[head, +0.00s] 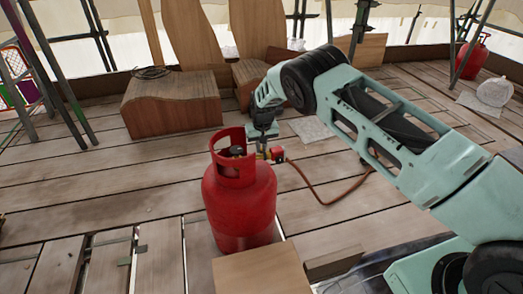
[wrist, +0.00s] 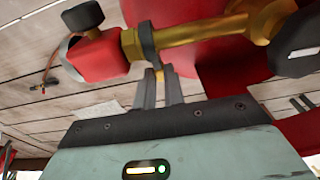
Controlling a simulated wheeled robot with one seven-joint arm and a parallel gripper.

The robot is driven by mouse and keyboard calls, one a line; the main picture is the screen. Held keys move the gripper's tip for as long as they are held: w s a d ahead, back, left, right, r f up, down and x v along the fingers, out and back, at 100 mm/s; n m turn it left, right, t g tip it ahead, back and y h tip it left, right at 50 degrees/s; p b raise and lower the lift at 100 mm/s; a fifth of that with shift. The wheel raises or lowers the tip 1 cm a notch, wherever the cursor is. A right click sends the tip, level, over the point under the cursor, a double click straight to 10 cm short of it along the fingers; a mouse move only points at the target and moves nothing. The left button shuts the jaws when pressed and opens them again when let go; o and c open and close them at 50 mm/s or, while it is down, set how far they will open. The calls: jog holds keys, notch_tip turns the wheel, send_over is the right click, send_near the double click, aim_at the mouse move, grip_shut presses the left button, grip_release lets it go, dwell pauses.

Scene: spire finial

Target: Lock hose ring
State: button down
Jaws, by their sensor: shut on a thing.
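The hose ring (wrist: 147,42) is a dark grey collar around the brass fitting (wrist: 195,33) in the wrist view. The fitting joins a red block (wrist: 98,58) with a black knob on the left. My gripper (wrist: 157,76) is shut on the lower end of the ring, below the brass tube. In the head view, my gripper (head: 264,146) is beside the collar of the red gas cylinder (head: 240,208), at its valve. The red block (head: 277,154) shows there to its right. The ring itself is too small to make out in the head view.
An orange-brown hose (head: 312,190) runs from the red block over the plank floor. Wooden blocks (head: 170,100) stand behind, and a wooden box (head: 262,270) is in front. Scaffold poles stand at left. Another red cylinder (head: 472,58) is at far right.

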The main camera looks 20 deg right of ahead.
jog(key=c, duration=1.5)
grip_release()
jog(key=r+p, duration=0.1)
jog(key=r, duration=0.4)
jog(key=s+r+p, duration=0.1)
jog(key=r, duration=0.5)
jog(key=s+r, duration=0.1)
jog(key=r, duration=0.5)
jog(key=shift+r+p, duration=0.15)
jog(key=shift+p, duration=0.25)
